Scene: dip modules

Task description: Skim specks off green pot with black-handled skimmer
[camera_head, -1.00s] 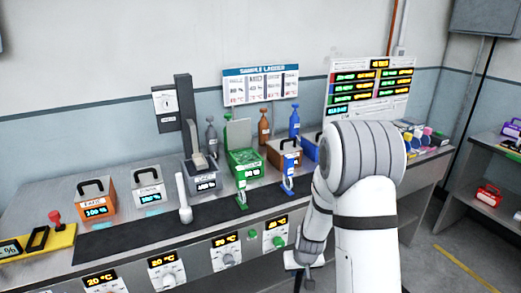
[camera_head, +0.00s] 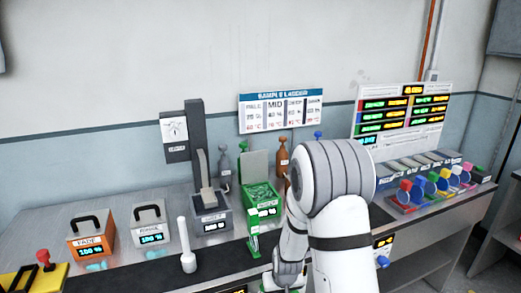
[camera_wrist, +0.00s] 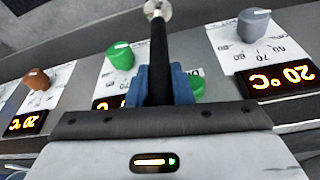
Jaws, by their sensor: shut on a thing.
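My gripper shows in the wrist view (camera_wrist: 162,88), its blue fingers shut on the black handle of the skimmer (camera_wrist: 158,55). The skimmer's pale round metal head (camera_wrist: 157,9) is at the top edge of that view, partly cut off. The green pot (camera_head: 262,197) stands on the bench in the head view, open, with a pale green panel upright behind it and small specks on its green contents. My arm stands just right of the pot and in front of it. The gripper and skimmer are hidden or out of frame in the head view.
A grey box (camera_head: 211,222) is left of the pot, with white (camera_head: 150,229) and orange (camera_head: 92,240) boxes beyond. A white upright handle (camera_head: 186,246) and a small green stand (camera_head: 254,236) are in front. Coloured cups (camera_head: 433,185) sit at the right. Knobs line the bench front.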

